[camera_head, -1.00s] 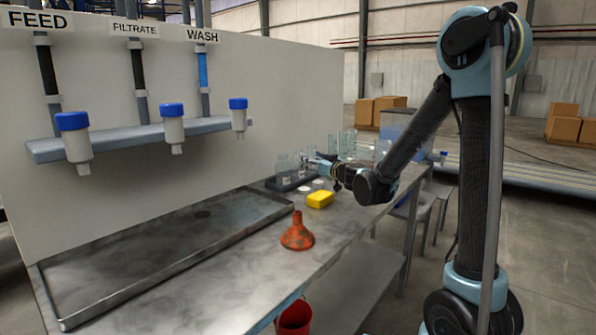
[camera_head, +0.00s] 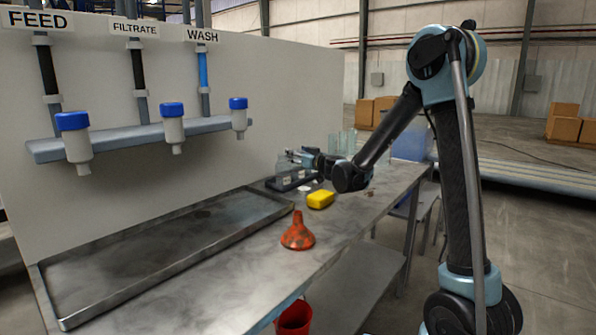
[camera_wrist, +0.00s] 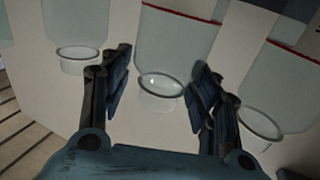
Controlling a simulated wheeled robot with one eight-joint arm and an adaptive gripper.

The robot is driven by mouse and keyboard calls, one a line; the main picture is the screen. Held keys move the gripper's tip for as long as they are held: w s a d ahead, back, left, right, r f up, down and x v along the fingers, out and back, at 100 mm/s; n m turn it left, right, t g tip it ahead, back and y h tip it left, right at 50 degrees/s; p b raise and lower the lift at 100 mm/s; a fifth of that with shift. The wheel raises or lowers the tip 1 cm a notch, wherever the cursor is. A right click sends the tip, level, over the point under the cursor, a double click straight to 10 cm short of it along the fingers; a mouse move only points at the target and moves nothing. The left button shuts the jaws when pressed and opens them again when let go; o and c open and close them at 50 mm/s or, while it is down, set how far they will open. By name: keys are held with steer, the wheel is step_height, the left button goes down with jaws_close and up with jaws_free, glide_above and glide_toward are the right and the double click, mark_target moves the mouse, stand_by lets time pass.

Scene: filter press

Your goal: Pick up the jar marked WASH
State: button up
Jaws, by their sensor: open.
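In the wrist view three jars show: one at left (camera_wrist: 75,25), one in the middle (camera_wrist: 172,45) and one at right (camera_wrist: 262,105). My gripper (camera_head: 296,155) is at the jars in the head view. In the wrist view its open fingers (camera_wrist: 160,92) lie either side of the middle jar's narrow end, with nothing clamped. Contact cannot be told.
A shallow metal tray (camera_head: 70,318) fills the left. The WASH sign (camera_head: 202,36) hangs over a blue-capped bottle (camera_head: 238,118) on the wall shelf.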

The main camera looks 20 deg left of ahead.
steer(key=c, duration=0.8)
steer(key=shift+r, duration=0.1)
steer(key=shift+c, duration=0.2)
